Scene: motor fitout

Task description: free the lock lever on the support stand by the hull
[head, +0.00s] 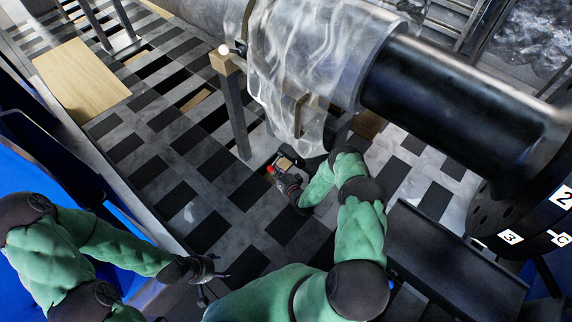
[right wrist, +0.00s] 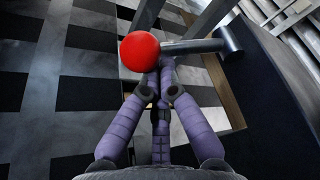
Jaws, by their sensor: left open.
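The lock lever shows in the right wrist view as a red ball knob (right wrist: 146,52) on a short grey rod (right wrist: 190,46). The rod runs right to a dark metal cylinder (right wrist: 230,44). In the head view the red knob (head: 270,169) is small, low beside the foot of a grey post (head: 237,118). My right gripper (head: 283,178) is right at the lever. In the right wrist view its purple fingers (right wrist: 160,76) converge just below the knob and rod; the knob partly hides the tips, so their grip is unclear. My left gripper (head: 215,270) is open and empty, lower left.
A large black cylinder (head: 455,95) and a clear crumpled sheet (head: 310,60) hang over the right arm's area. A wooden board (head: 80,80) lies at upper left. A dark box (head: 450,262) stands at lower right. Checkered floor is clear between the grippers.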

